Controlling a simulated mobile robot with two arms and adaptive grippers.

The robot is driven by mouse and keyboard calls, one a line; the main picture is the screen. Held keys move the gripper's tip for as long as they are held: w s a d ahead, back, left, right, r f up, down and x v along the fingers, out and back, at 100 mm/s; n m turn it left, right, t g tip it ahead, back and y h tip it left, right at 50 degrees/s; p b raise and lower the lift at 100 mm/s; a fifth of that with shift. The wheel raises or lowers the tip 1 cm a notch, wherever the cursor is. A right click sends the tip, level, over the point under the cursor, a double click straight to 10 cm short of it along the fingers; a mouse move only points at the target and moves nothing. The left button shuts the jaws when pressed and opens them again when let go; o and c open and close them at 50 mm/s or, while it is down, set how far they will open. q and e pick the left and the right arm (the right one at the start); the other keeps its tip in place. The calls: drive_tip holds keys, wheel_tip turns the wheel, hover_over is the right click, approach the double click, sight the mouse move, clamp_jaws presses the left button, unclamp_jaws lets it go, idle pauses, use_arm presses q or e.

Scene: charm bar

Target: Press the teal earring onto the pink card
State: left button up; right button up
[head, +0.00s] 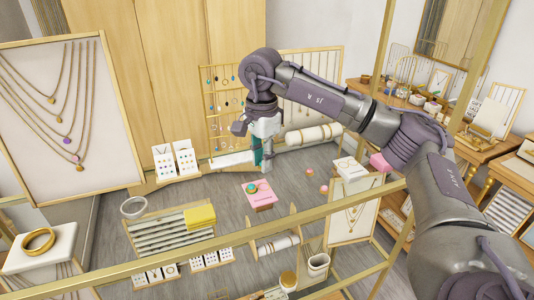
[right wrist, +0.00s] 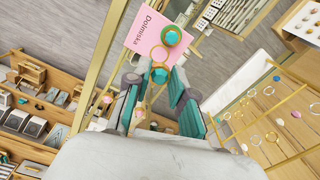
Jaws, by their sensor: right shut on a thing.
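The pink card (head: 262,201) stands below my right gripper (head: 262,155) in the head view. A teal earring piece (head: 250,188) shows at its upper left. In the right wrist view the card (right wrist: 146,35), with printed lettering, lies beyond the fingertips. A round teal piece (right wrist: 172,35) with a gold rim shows at its right side. My right gripper (right wrist: 158,78) is shut on a teal earring (right wrist: 160,72) between its fingertips. A gold ring (right wrist: 160,53) shows just above it; I cannot tell which piece it belongs to. Any contact with the card is unclear.
A tiered rack (head: 160,234) with a yellow block (head: 199,217) stands left of the card. Small round pieces (head: 323,189) lie to its right. An earring frame (head: 222,100) and white display cards (head: 175,160) stand behind. A gold rail (head: 230,237) crosses the foreground.

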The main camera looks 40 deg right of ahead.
sight(263, 188)
drive_tip(key=shift+d, duration=0.1)
drive_tip(key=shift+f+b, duration=0.3)
drive_tip(key=shift+f, duration=0.1)
drive_tip(key=shift+f+b, duration=0.45)
drive_tip(key=shift+f, duration=0.15)
use_arm(q)
drive_tip(key=shift+w+d+f+b, duration=0.1)
drive_tip(key=shift+d+f+b, duration=0.2)
drive_tip(key=shift+f+b, duration=0.5)
drive_tip(key=shift+d+f+b, duration=0.25)
drive_tip(key=shift+f+b, duration=0.1)
drive_tip(key=shift+f, duration=0.75)
use_arm(e)
drive_tip(key=shift+f, duration=1.65)
use_arm(q)
drive_tip(key=shift+d+f+b, duration=0.1)
drive_tip(key=shift+f+b, duration=0.2)
drive_tip(key=shift+f, duration=0.05)
use_arm(e)
drive_tip(key=shift+f, duration=0.45)
use_arm(q)
drive_tip(key=shift+f, duration=0.1)
use_arm(e)
drive_tip(key=shift+s+f, duration=0.1)
drive_tip(key=shift+f, duration=0.15)
drive_tip(key=shift+c, duration=0.3)
drive_tip(key=o, duration=0.9)
drive_tip(key=shift+o, duration=0.5)
